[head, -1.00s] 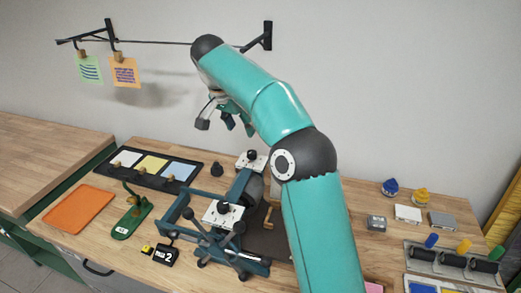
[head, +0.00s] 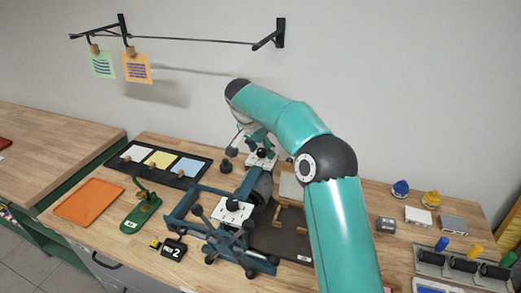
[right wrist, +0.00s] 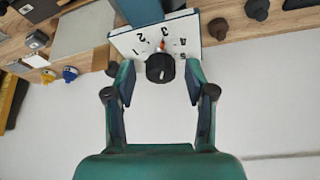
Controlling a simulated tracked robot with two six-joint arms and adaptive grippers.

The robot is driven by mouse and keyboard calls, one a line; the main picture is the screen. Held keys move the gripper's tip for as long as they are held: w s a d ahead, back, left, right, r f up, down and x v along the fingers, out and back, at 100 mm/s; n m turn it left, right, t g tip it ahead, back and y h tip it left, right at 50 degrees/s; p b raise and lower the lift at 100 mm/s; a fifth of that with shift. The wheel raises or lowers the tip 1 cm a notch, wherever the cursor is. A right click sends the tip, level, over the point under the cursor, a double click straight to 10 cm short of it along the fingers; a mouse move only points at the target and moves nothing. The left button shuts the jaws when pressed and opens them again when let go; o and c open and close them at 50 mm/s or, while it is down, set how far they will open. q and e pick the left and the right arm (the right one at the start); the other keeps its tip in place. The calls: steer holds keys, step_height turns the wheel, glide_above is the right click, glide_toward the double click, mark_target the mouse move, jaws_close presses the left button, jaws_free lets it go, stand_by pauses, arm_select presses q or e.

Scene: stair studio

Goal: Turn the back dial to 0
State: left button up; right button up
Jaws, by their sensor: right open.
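The back dial is a black knob on a white plate at the back of the press, seen in the head view (head: 262,153) and the right wrist view (right wrist: 160,69). The plate (right wrist: 125,42) carries numbers; 1 to 5 are readable, and an orange mark sits by the 3. I cannot see the 0. My right gripper (right wrist: 158,78) is open, one finger on each side of the knob, with gaps visible on both sides. In the head view, my right gripper (head: 255,141) is small and just above the back dial. My left gripper is out of view.
A front dial (head: 232,205) sits on another white plate, nearer on the blue press frame (head: 185,206). A dark round knob (head: 225,166) stands left of the back dial. A black tray (head: 133,166) with coloured cards lies farther left. The wall is close behind.

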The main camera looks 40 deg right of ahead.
steer(key=c, duration=1)
steer(key=shift+a, duration=0.4)
jaws_close()
steer(key=shift+d, duration=0.3)
